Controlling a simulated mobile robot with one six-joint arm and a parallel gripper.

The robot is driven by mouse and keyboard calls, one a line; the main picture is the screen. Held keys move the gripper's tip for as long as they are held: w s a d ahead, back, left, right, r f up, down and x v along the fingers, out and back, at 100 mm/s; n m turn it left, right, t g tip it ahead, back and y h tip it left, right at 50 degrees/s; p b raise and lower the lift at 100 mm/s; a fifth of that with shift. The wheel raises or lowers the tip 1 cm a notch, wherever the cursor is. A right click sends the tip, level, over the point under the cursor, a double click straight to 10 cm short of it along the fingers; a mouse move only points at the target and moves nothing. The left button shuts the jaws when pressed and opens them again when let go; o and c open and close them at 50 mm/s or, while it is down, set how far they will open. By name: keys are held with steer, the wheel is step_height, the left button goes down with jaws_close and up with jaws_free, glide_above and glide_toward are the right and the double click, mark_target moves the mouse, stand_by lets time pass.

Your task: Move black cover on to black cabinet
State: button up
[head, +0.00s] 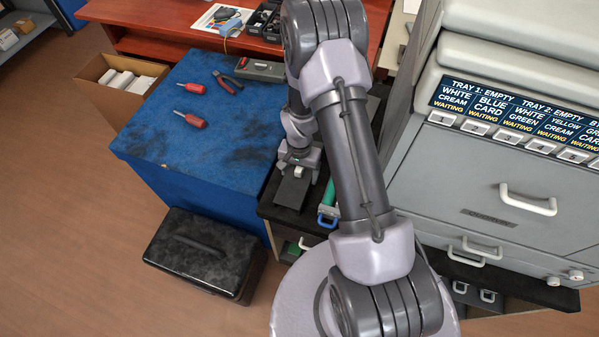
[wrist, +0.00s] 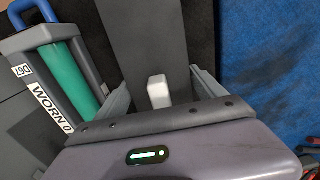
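A flat dark grey to black cover (head: 291,193) with a small white tab (wrist: 158,91) lies below my gripper at the black-topped cabinet (head: 269,207). In the wrist view the cover (wrist: 148,38) runs up to and between my fingers. My gripper (head: 297,165) points down over the tab end. In the wrist view its fingers (wrist: 158,80) are spread wide, one at each side of the cover, with clear gaps beside the tab. Whether the fingers touch the cover's edges, I cannot tell. My arm hides part of the cabinet top in the head view.
A green cartridge with a blue handle (wrist: 70,70), labelled WORN, lies close beside the cover. A blue-covered bench (head: 170,135) with red screwdrivers (head: 191,120) adjoins on the left. A black toolbox (head: 200,255) stands on the floor. A large grey tray cabinet (head: 480,200) bounds the right.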

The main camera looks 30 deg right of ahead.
steer(key=shift+o, duration=1.1)
steer(key=shift+r+p, duration=0.35)
steer(key=shift+r, duration=0.05)
steer(key=a+r+n+t+p, duration=0.1)
steer(key=a+r+t+p, duration=0.2)
steer(key=r, duration=2.3)
steer(key=s+a+r+n+t, duration=0.1)
steer(key=s+a+r, duration=0.2)
steer(key=s+r, duration=0.3)
steer(key=s+a+r+n+t+y, duration=0.1)
steer(key=s+a+r, duration=0.2)
steer(key=s+r, duration=0.3)
steer(key=s+a+r+n+y+p, duration=0.1)
steer(key=s+a+r, duration=0.2)
steer(key=s+r, duration=0.2)
steer(key=shift+s+a+r+n+t, duration=0.2)
steer(key=shift+s+r+n+t, duration=0.15)
steer(key=shift+s, duration=0.3)
